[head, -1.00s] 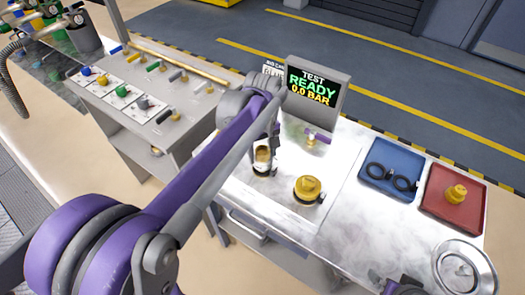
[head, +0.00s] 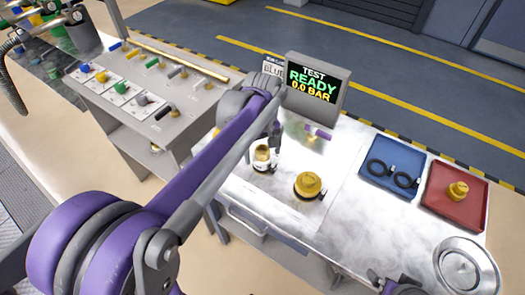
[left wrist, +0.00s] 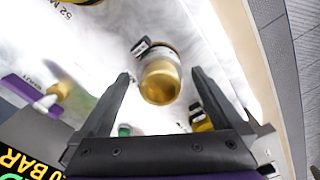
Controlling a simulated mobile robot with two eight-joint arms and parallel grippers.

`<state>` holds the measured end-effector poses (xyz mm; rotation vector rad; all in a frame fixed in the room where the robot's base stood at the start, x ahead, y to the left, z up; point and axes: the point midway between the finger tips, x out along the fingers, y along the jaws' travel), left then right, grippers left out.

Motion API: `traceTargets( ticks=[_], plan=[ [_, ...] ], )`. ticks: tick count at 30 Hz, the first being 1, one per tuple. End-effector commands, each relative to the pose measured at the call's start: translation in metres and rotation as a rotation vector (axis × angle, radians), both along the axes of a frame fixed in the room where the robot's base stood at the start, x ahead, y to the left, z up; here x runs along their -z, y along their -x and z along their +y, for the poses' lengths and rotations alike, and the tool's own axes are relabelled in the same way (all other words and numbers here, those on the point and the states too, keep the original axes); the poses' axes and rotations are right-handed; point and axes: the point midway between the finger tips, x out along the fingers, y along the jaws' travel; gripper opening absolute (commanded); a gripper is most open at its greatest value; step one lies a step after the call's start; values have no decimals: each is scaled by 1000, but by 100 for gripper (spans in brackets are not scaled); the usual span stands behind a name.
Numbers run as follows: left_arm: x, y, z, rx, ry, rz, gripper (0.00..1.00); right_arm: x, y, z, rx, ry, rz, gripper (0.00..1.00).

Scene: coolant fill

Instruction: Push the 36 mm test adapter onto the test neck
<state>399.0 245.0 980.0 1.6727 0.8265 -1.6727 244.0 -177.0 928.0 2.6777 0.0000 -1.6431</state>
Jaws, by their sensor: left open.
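The small brass adapter (head: 262,156), which I take for the 36 mm one, stands on the steel bench below my left arm. My left gripper (head: 270,143) is open just above and beside it. In the left wrist view the brass adapter (left wrist: 161,82) shows between the spread fingers of the left gripper (left wrist: 160,74), with gaps on both sides and a dark clip at its rim. A brass fitting with a purple handle (head: 318,132) sits in front of the display; I cannot tell for sure that it is the test neck.
A larger brass adapter (head: 308,185) stands close to the right. The test display (head: 316,84) reads READY, 0.0 BAR. A blue tray (head: 398,150) holds black rings, and a red tray (head: 440,176) holds a brass piece. A round metal dish (head: 465,266) is at the front right.

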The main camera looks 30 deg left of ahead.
Motion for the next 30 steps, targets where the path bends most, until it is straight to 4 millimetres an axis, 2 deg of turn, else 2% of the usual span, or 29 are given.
traceTargets(
  ticks=[5,12,18,23,30],
  plan=[
    [-17,0,0,0,0,0,100,-2,-1,0,0,0,-1,99],
    [-66,0,0,0,0,0,100,-6,-2,0,0,0,-4,99],
    [-97,0,0,0,0,0,100,-9,-3,0,0,0,-5,99],
    [-107,0,0,0,0,0,100,-10,-3,0,0,0,-6,99],
    [-108,0,0,0,0,0,100,-9,-3,0,0,0,-6,99]
  ],
)
